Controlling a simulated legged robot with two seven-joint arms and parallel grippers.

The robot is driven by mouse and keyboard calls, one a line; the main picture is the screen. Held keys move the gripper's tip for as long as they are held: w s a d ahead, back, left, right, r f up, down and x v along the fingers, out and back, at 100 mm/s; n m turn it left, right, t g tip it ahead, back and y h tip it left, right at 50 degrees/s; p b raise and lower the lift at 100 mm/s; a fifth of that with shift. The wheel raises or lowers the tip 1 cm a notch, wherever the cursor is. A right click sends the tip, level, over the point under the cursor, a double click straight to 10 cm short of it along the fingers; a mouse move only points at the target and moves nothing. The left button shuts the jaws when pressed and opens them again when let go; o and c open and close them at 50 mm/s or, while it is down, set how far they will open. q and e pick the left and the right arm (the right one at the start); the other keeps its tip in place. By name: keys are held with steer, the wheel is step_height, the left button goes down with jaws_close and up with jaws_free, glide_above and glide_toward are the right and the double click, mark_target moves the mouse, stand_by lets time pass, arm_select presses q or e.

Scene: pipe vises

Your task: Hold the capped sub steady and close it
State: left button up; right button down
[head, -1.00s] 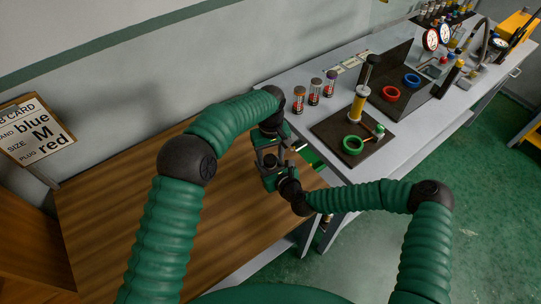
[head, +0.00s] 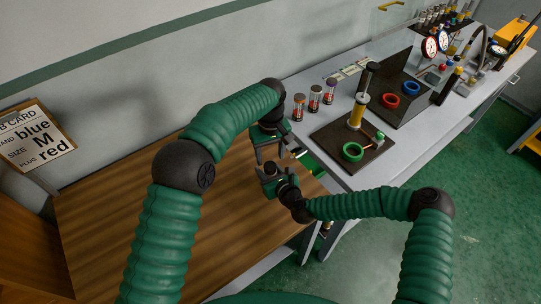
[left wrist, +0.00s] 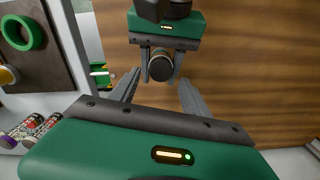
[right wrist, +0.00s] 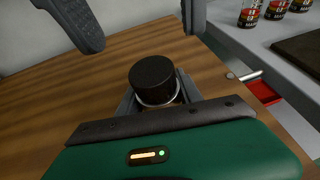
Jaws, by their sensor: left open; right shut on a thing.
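The capped sub (right wrist: 153,78) is a short cylinder with a round black cap and a pale ring below the cap. My right gripper (right wrist: 155,100) is shut on it and holds it above the wooden bench; it also shows across from the left gripper in the left wrist view (left wrist: 161,66). My left gripper (head: 272,150) is open and empty, just behind the right gripper in the head view. Its fingers (left wrist: 158,80) point toward the sub, apart from it. The sub's lower part is hidden by my right gripper.
The wooden bench (head: 110,210) is clear below the grippers. To the right, a grey bench (head: 400,150) carries several small printed cylinders (head: 315,97), a dark mat with a green ring (head: 352,152), and red (head: 391,88) and blue rings. A card hangs left (head: 35,140).

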mark_target(270, 166)
arm_select(q)
step_height(270, 166, up, 3)
steer(key=n, duration=0.3)
steer(key=shift+r, duration=0.2)
step_height(270, 166, down, 8)
steer(key=shift+f, duration=0.1)
steer(key=shift+c, duration=0.2)
